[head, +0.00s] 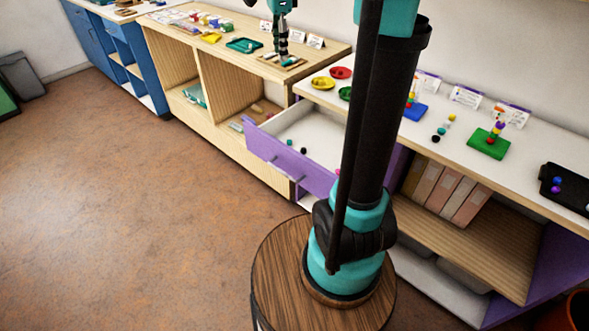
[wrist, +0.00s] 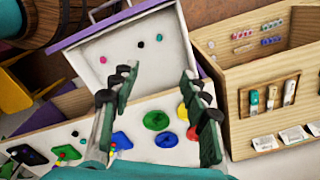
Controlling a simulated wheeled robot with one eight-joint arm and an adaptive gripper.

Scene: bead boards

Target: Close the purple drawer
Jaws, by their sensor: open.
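The purple drawer (head: 290,158) is pulled out from the white-topped purple cabinet, its white inside showing with a few small beads. My arm hides its right part in the head view.
On the white top (head: 460,110) stand red, yellow and green dishes, bead boards (head: 488,143) and cards. A tray with upright pieces (wrist: 270,94) and cards stand on the wooden cabinet (head: 325,55). The floor (head: 130,180) before the drawer is clear to the left.

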